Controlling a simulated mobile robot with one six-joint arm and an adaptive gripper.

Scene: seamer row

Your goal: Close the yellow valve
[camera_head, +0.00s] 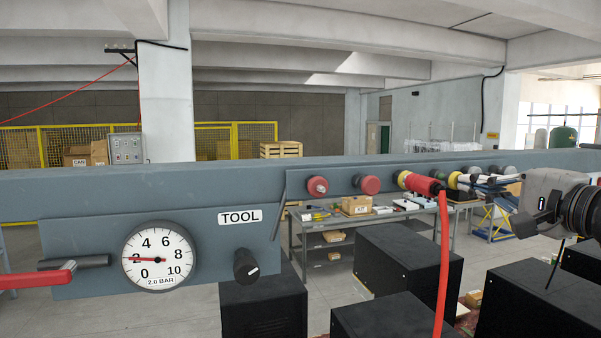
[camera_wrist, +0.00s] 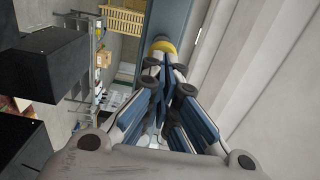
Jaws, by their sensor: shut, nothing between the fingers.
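A blue-grey rail carries a row of round fittings. One has a yellow ring (camera_head: 453,181) and is partly hidden behind my gripper (camera_head: 467,181) in the head view. In the wrist view a yellow band with a dark grey cap (camera_wrist: 164,46) lies just beyond my fingertips (camera_wrist: 168,72). I cannot tell whether they touch it. No yellow lever shows, and I cannot tell the valve's position. My gripper is shut and empty.
Two red fittings (camera_head: 369,184) sit farther left. A gauge (camera_head: 159,256) and red lever (camera_head: 42,278) are at left. Black boxes (camera_head: 403,265) stand below the rail.

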